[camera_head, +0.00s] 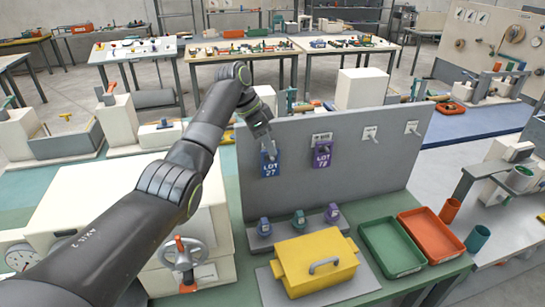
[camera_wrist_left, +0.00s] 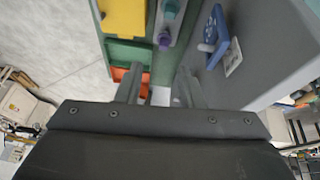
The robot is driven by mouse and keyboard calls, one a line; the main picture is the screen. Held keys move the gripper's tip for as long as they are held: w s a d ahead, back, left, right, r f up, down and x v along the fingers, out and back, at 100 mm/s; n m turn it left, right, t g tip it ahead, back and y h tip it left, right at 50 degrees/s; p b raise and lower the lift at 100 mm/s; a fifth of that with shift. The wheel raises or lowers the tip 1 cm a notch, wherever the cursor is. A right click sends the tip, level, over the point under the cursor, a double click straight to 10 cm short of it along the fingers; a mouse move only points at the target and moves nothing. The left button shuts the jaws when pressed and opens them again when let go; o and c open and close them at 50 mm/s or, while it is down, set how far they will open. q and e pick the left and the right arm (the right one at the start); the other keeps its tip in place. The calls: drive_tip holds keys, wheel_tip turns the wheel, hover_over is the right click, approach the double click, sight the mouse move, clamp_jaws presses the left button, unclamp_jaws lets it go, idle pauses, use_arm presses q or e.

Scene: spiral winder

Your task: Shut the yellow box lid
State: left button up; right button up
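The yellow box (camera_head: 315,262) sits on a grey plate at the front of the green bench. Its yellow lid carries a grey handle (camera_head: 324,264) and appears to lie flat on top; I cannot tell whether it is fully shut. Part of the yellow box (camera_wrist_left: 124,16) shows at the top of the left wrist view. My left gripper (camera_head: 268,150) is up at the grey panel, beside the blue LOT 27 tag, above and behind the box. In the left wrist view, its fingers (camera_wrist_left: 160,88) are apart with nothing between them. My right gripper is not in view.
The grey upright panel (camera_head: 390,170) holds the blue tag (camera_head: 270,163), a purple LOT tag (camera_head: 322,155) and empty hooks. Several small coloured items stand on a ledge behind the box. A green tray (camera_head: 392,247) and an orange tray (camera_head: 430,237) lie right of it.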

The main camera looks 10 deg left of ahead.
use_arm(q)
drive_tip(key=b+v, duration=0.4)
drive_tip(key=v, duration=0.9)
drive_tip(key=shift+s, duration=0.1)
